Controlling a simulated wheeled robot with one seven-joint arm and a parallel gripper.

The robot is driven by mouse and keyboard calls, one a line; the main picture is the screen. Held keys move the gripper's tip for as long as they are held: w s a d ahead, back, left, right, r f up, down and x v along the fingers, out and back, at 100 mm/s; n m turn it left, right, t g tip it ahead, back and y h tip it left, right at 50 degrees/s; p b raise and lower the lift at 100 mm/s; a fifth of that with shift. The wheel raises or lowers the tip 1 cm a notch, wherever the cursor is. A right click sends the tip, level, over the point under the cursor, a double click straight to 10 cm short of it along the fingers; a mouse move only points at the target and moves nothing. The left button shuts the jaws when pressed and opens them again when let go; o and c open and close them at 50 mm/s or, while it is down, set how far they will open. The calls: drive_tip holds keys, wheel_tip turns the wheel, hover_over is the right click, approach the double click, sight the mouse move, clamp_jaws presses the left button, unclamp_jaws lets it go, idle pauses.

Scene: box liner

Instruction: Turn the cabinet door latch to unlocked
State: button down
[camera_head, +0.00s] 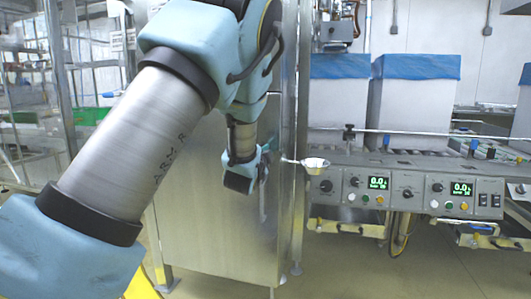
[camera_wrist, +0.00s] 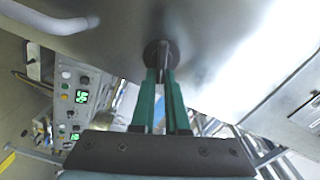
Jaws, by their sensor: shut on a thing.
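The steel cabinet door (camera_head: 205,225) stands upright left of centre in the head view, and its brushed surface (camera_wrist: 225,55) fills the upper part of the wrist view. The latch (camera_wrist: 161,50) has a dark round base on the door and a narrow handle. My gripper (camera_wrist: 160,76) has its green fingers shut on the latch handle, one on each side. In the head view my wrist hides most of the latch. The exact angle of the latch is hard to tell.
A grey control panel (camera_head: 400,190) with knobs and green displays stands to the right of the cabinet. White bins with blue liners (camera_head: 415,105) stand behind it. The floor in front is clear.

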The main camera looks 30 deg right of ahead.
drive_tip(key=m, duration=0.2)
drive_tip(key=f+m, duration=0.1)
drive_tip(key=m, duration=0.1)
drive_tip(key=shift+w+a, duration=0.1)
drive_tip(key=shift+a, duration=0.2)
idle(0.5)
drive_tip(key=c, duration=0.9)
unclamp_jaws()
drive_tip(key=shift+d+r+m, duration=0.1)
drive_tip(key=shift+d+m, duration=0.1)
drive_tip(key=shift+m, duration=0.1)
drive_tip(key=v, duration=1.1)
